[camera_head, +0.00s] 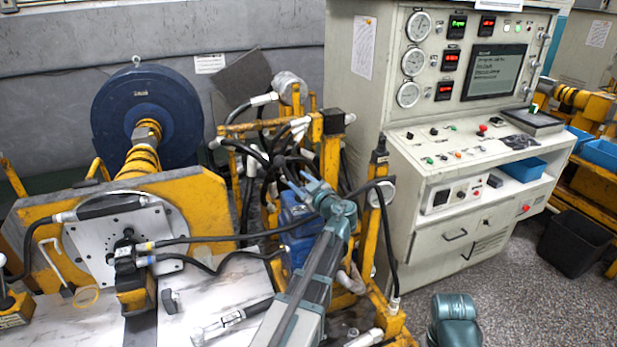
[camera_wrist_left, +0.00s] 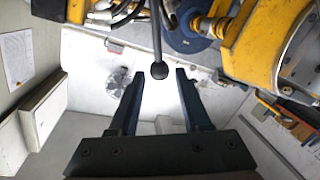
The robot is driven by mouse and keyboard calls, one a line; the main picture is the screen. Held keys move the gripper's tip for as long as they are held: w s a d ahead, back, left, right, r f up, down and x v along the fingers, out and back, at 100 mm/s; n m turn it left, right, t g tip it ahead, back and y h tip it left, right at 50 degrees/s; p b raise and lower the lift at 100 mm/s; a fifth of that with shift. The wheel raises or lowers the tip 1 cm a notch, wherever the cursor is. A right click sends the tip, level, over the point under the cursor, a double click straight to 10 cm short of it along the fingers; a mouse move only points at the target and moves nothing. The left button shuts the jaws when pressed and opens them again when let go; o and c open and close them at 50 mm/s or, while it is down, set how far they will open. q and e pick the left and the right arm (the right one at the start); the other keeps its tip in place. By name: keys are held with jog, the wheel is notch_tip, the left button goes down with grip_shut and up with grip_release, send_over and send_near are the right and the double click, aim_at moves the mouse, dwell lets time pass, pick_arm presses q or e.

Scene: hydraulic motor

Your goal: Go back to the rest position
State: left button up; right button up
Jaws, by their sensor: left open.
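My left gripper (camera_head: 303,188) is at the end of the teal and grey arm that rises from the bottom middle of the head view. It is raised in front of the yellow hose rack (camera_head: 375,240), close to the hanging black hoses. In the left wrist view its two dark fingers (camera_wrist_left: 161,75) stand apart with nothing clamped between them. A dark rod or hose with a rounded end (camera_wrist_left: 158,40) shows beyond the gap; I cannot tell how far away it is. My right gripper is out of view; a teal part of my own body shows at the bottom right.
The hydraulic motor rig with its yellow plate (camera_head: 200,210) and blue disc (camera_head: 140,100) stands at left. Hoses cross near the left arm. A control console (camera_head: 410,230) stands right of the rack. A black bin (camera_head: 573,243) is at far right. Grey floor (camera_head: 520,300) is open before the console.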

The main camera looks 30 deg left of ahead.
pick_arm(q)
jog(key=s+d+f+m+g+h, duration=0.3)
jog(key=s+d+f+m, duration=0.3)
jog(key=s+d, duration=0.3)
jog(key=s+d+f+m+g+h+p, duration=0.1)
jog(key=s+d+f+m+g+h, duration=0.2)
jog(key=d, duration=1.2)
jog(key=s+d+f+m+g+h, duration=0.3)
jog(key=s+d+f+m+h, duration=0.4)
jog(key=s+d+f+m, duration=0.2)
jog(key=s+d+m, duration=0.2)
jog(key=s+d, duration=0.2)
jog(key=s, duration=0.2)
jog(key=shift+f+m+h, duration=0.3)
jog(key=shift+f+m, duration=0.05)
jog(key=shift+m, duration=0.05)
